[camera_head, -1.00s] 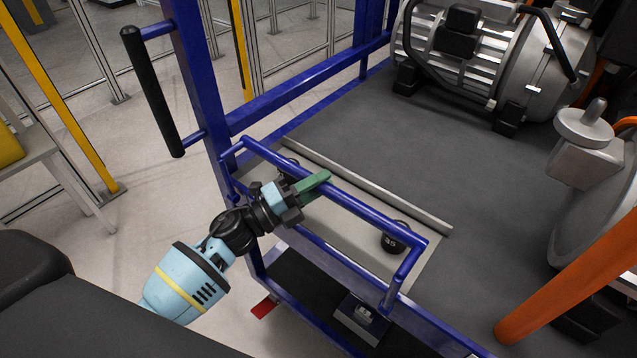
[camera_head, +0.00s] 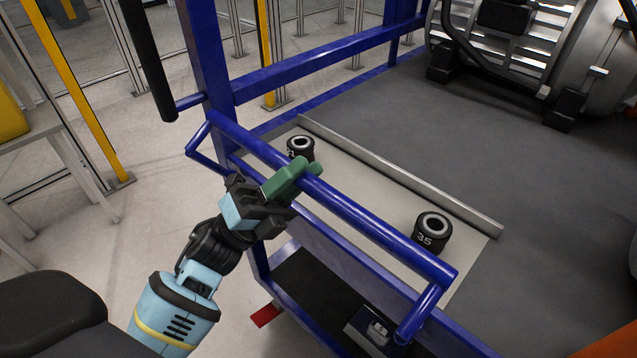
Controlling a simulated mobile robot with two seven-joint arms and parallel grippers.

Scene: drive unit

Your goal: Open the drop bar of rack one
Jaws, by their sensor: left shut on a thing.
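The rack (camera_head: 208,70) is a blue tube frame with a grey deck. Its drop bar (camera_head: 375,226) is a blue U-shaped tube along the near edge, tilted outward over the front of the deck. My left gripper (camera_head: 290,178) comes in from the lower left. Its green fingers are shut around the drop bar, left of the bar's middle. My right gripper is not in view.
Two black cylinders stand on the pale strip behind the bar: one (camera_head: 433,233) marked 35, another (camera_head: 300,147) near my fingers. A metal lip (camera_head: 400,175) edges the dark deck (camera_head: 380,125). A motor (camera_head: 545,50) sits at the back right. A lower shelf (camera_head: 309,290) lies below.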

